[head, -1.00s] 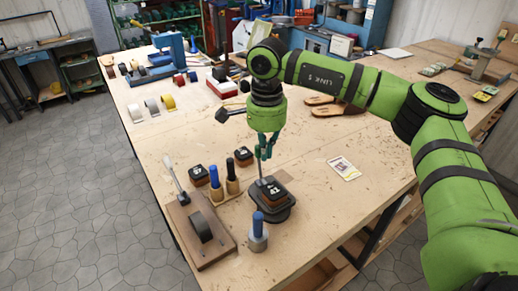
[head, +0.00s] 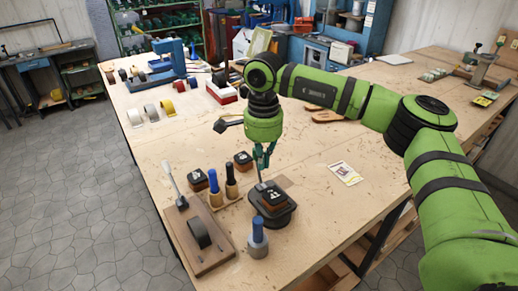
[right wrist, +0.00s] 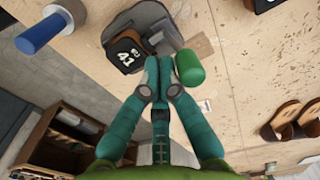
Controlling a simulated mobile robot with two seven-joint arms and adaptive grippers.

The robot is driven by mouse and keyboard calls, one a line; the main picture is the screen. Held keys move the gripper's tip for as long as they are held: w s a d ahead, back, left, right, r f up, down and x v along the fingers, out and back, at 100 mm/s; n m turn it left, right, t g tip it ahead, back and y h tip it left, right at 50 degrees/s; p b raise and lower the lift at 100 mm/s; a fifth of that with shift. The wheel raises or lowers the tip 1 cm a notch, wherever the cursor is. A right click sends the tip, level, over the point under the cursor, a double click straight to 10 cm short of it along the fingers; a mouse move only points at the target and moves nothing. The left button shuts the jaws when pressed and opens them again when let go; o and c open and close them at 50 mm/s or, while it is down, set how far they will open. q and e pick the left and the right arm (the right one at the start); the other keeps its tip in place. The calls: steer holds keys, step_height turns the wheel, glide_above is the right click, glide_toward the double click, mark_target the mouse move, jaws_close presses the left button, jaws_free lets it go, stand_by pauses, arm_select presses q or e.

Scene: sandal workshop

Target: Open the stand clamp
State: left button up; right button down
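The stand (head: 281,217) is a dark base on the table's near part. It bears a brown and black block (head: 272,195), whose label reads 41 in the right wrist view (right wrist: 124,56). My right gripper (head: 261,166) is right above the stand's back left side. In the right wrist view, its fingertips (right wrist: 159,66) are together, beside a green cylindrical grip (right wrist: 189,68) at the stand. I see nothing between the fingertips. Whether they touch the grip I cannot tell. The clamp's jaw is not clearly visible. My left gripper is out of view.
A blue-handled tool (head: 257,228) stands just in front of the stand. Left are two upright handled tools (head: 215,187), dark blocks (head: 197,180) and a wooden board with a lever (head: 201,240). A card (head: 345,173) lies to the right, with clear table around it.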

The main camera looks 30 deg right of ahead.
mark_target(254, 154)
steer(key=shift+w+a+f, duration=0.1)
steer(key=shift+w+f, duration=0.1)
steer(key=shift+w, duration=0.5)
steer(key=shift+w+a+f, duration=0.1)
steer(key=shift+w+f, duration=0.1)
steer(key=shift+w, duration=0.4)
steer(key=shift+w+a+f, duration=0.1)
steer(key=shift+w+f, duration=0.05)
steer(key=shift+w, duration=0.4)
steer(key=shift+s+d+r+p, duration=0.1)
steer(key=shift+s+r+p, duration=0.1)
steer(key=shift+r+p, duration=0.9)
steer(key=shift+s+a+r+p, duration=0.15)
steer(key=shift+r+p, duration=0.5)
steer(key=shift+r, duration=0.8)
steer(key=shift+s+d+r+p, duration=0.15)
steer(key=shift+s+r+p, duration=0.1)
steer(key=shift+r+p, duration=0.85)
steer(key=shift+r, duration=0.15)
steer(key=shift+s, duration=0.1)
